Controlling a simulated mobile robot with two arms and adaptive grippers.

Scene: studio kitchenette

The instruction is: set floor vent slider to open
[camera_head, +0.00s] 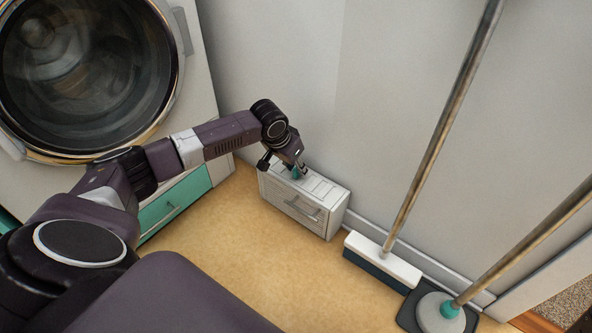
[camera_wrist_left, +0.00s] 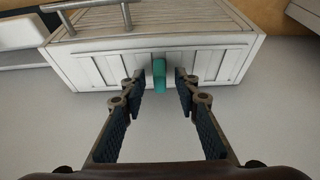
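The floor vent (camera_head: 275,192) is a white box against the wall, with a slotted top and a bar handle on its front. In the left wrist view the vent (camera_wrist_left: 215,65) shows its slotted face with a small teal slider (camera_wrist_left: 159,74) near the middle. The slider (camera_head: 296,173) also shows in the head view, partly hidden by my gripper. My left gripper (camera_head: 299,168) is at the vent's top. In the wrist view its fingers (camera_wrist_left: 158,88) are open, one on each side of the slider, with visible gaps. I cannot tell their exact depth. My right gripper is out of view.
A front-loading washer (camera_head: 85,75) with a teal drawer (camera_head: 175,206) stands left of the vent. A broom (camera_head: 383,262) and a round-based mop (camera_head: 440,315) lean at the right. The tan floor (camera_head: 260,262) before the vent is clear.

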